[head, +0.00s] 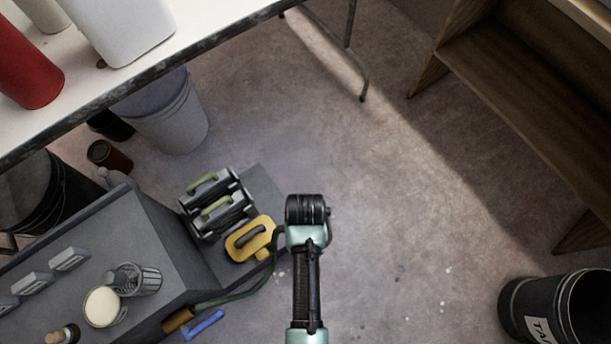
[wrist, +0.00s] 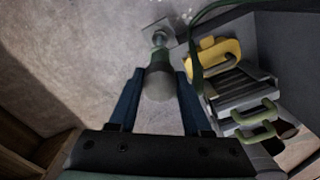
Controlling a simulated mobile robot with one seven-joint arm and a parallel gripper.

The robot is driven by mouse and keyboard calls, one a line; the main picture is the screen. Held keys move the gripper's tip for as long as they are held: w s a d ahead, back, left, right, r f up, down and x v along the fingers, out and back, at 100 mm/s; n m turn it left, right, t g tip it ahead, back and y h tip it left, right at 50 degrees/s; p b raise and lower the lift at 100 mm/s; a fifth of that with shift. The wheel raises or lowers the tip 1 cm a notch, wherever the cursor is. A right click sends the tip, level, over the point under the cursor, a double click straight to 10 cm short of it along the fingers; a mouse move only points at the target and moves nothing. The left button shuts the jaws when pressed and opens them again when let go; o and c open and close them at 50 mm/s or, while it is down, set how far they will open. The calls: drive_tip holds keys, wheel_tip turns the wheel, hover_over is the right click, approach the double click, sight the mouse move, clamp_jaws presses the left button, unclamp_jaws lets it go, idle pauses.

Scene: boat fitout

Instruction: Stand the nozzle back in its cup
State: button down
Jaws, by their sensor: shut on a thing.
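My gripper (wrist: 159,88), with two blue fingers, is shut on a grey piece with a rounded end (wrist: 158,82), which I take to be the nozzle. A narrow neck runs from it to a small flat square part (wrist: 157,34). In the head view my wrist (head: 306,212) hides the fingers and the held piece. I cannot tell for sure which thing is its cup. A clear ribbed cup (head: 135,279) stands on the grey bench, and a brown cylinder (head: 177,320) sits at the bench's front edge. Both are apart from my gripper.
Left of my wrist are a yellow handled block (head: 251,238) and dark blocks with green handles (head: 215,204). A green hose (head: 236,295) runs past them. A white-topped round container (head: 101,307) is beside the clear cup. A black bin (head: 530,308) stands right. The middle floor is clear.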

drive_tip(key=shift+f+b, duration=4.3)
drive_tip(key=shift+b, duration=0.5)
drive_tip(key=shift+f, duration=0.8)
drive_tip(key=shift+f+b, duration=0.2)
drive_tip(key=shift+b, duration=0.2)
drive_tip(key=shift+f+b, duration=1.4)
drive_tip(key=shift+f, duration=0.95)
drive_tip(key=shift+c, duration=1.4)
unclamp_jaws()
drive_tip(key=shift+r, duration=0.1)
